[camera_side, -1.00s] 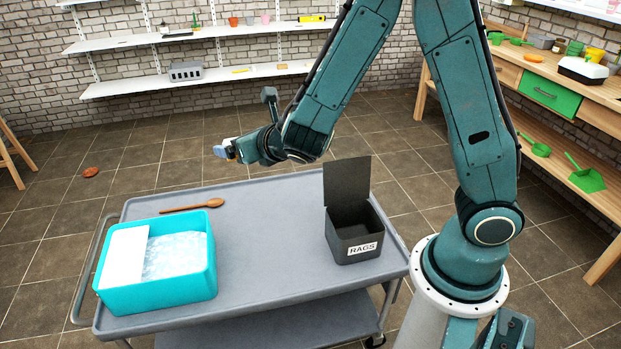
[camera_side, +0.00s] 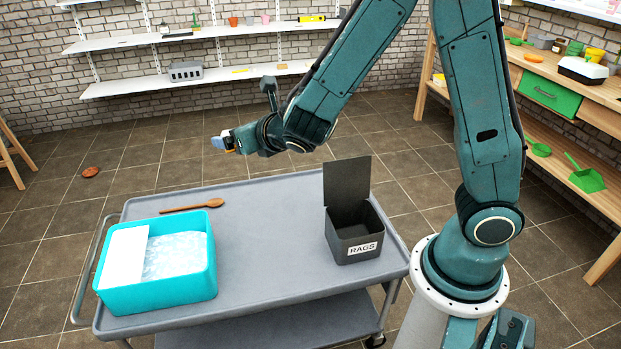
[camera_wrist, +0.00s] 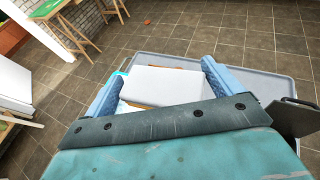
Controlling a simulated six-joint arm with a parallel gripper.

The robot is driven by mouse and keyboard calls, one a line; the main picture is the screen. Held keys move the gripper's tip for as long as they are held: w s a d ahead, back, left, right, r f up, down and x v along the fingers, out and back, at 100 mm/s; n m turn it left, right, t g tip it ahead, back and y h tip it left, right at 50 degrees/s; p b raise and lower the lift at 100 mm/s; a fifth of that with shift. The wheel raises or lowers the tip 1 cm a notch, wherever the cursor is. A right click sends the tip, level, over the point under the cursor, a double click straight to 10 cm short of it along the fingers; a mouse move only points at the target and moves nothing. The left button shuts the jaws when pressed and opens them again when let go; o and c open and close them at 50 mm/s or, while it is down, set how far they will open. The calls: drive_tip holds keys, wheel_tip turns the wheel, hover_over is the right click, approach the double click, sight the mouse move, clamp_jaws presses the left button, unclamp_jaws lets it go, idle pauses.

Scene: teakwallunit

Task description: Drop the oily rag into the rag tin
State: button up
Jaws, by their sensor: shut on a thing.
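The rag tin (camera_side: 353,240) is a dark box marked RAGS, standing at the right of the grey cart with its lid up.
A turquoise tub (camera_side: 160,285) with a white panel and clear contents stands at the cart's left. A wooden spoon (camera_side: 192,208) lies behind it. The cart top (camera_side: 270,230) is clear between tub and tin. The raised lid (camera_side: 347,180) stands at the tin's far side.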

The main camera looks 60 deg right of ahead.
drive_tip(key=shift+r, duration=1.6)
drive_tip(key=s+d+f+m+g+h, duration=0.2)
drive_tip(key=d+m+h, duration=0.2)
drive_tip(key=d, duration=0.5)
drive_tip(key=s+d+r+m+g+h, duration=0.2)
drive_tip(key=s+d+m+g+h, duration=0.3)
drive_tip(key=s+d+m+g, duration=1)
wheel_tip(320, 180, down, 23)
drive_tip(key=d+n, duration=0.1)
drive_tip(key=shift+s+r, duration=0.15)
drive_tip(key=shift+s, duration=0.25)
wheel_tip(320, 180, down, 6)
